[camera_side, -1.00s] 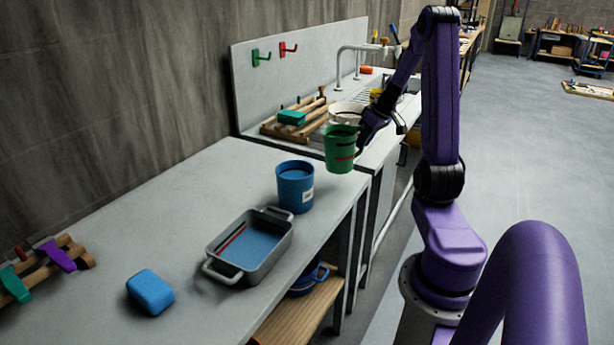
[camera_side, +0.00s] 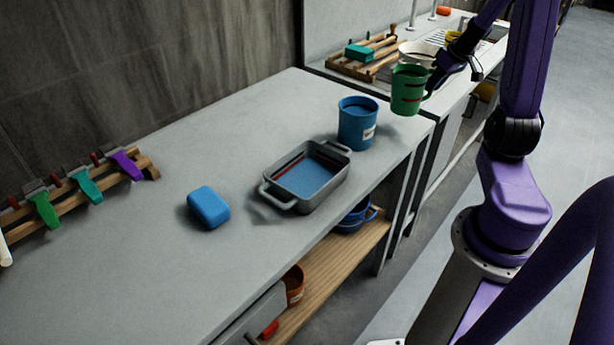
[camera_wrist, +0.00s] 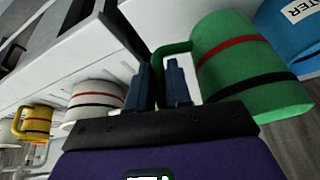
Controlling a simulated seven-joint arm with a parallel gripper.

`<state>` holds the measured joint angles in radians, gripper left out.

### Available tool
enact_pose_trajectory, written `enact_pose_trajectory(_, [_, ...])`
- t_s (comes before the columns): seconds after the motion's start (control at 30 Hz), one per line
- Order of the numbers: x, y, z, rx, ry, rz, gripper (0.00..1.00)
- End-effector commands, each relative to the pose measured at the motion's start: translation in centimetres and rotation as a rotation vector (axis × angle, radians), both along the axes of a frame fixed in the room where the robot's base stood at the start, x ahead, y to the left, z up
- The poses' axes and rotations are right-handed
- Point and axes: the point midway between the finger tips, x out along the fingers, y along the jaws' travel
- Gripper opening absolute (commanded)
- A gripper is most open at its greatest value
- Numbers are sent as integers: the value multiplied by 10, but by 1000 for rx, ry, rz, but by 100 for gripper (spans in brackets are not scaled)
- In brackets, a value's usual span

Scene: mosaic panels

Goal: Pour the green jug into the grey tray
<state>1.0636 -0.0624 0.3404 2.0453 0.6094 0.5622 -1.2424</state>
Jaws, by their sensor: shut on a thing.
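The green jug (camera_side: 408,90) has a red band and a dark band and is held in the air near the far right end of the counter. My gripper (camera_side: 437,80) is shut on its handle, at the jug's right side. In the wrist view the jug (camera_wrist: 246,68) lies to the right of the fingers (camera_wrist: 163,82), with the handle between them. The grey tray (camera_side: 336,187) has two end handles and stands on the counter, nearer the camera and apart from the jug. Its inside looks blue with a red stripe. The jug's contents cannot be seen clearly.
A blue labelled container (camera_side: 357,128) stands between the tray and the jug. A blue block (camera_side: 208,207) lies left of the tray. A rack (camera_side: 75,195) with coloured-handled tools is at left. A white banded bowl (camera_wrist: 93,100) and yellow mug (camera_wrist: 36,122) are by the sink.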

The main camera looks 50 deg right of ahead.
Motion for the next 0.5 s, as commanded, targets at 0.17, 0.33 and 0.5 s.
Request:
enact_pose_trajectory(0.17, [0, 0, 1, -1, -2, -1, 0])
enact_pose_trajectory(0.33, [0, 0, 1, -1, -2, -1, 0])
enact_pose_trajectory(0.5, [1, -1, 14, -5, -5, 0, 0])
